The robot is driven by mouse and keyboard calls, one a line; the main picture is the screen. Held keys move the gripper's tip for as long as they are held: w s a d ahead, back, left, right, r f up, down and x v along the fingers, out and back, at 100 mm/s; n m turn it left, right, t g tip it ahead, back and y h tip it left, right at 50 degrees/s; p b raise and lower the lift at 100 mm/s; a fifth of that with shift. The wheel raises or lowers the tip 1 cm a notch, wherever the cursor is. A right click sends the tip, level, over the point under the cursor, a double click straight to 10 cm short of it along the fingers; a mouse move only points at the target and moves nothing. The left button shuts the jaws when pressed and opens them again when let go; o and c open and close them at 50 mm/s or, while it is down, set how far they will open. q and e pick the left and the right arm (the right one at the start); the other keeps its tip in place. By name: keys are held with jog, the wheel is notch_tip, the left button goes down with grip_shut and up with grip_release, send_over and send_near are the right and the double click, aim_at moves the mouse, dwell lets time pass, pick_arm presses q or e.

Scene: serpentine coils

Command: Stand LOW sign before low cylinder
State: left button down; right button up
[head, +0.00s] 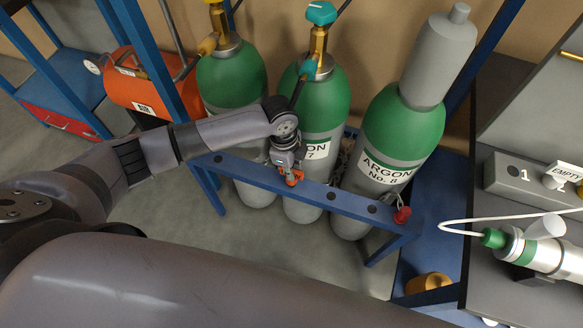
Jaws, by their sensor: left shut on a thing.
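My left gripper (290,165) points down at the blue rail (262,175) in front of the middle green cylinder (322,100). It is shut on a small orange thing (293,179), mostly hidden by the fingers, at the rail. No lettering shows on it, so I cannot tell if it is the LOW sign. The right cylinder (410,145) is labelled ARGON with a grey cap; the left cylinder (230,80) is partly behind my arm. I cannot tell which cylinder is low. My right gripper is not in view.
A red piece (402,215) stands at the rail's right end. Dark round spots mark the rail top. On the right bench are a white EMPTY sign (565,173), a grey block (516,172) and a hose. An orange AIR tank (145,85) is at the left.

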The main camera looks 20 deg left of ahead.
pick_arm(q)
jog(key=shift+f, duration=0.2)
dwell(0.3)
jog(key=shift+f, duration=0.55)
jog(key=shift+s, duration=0.1)
jog(key=c, duration=1.6)
grip_release()
jog(key=shift+f, duration=0.1)
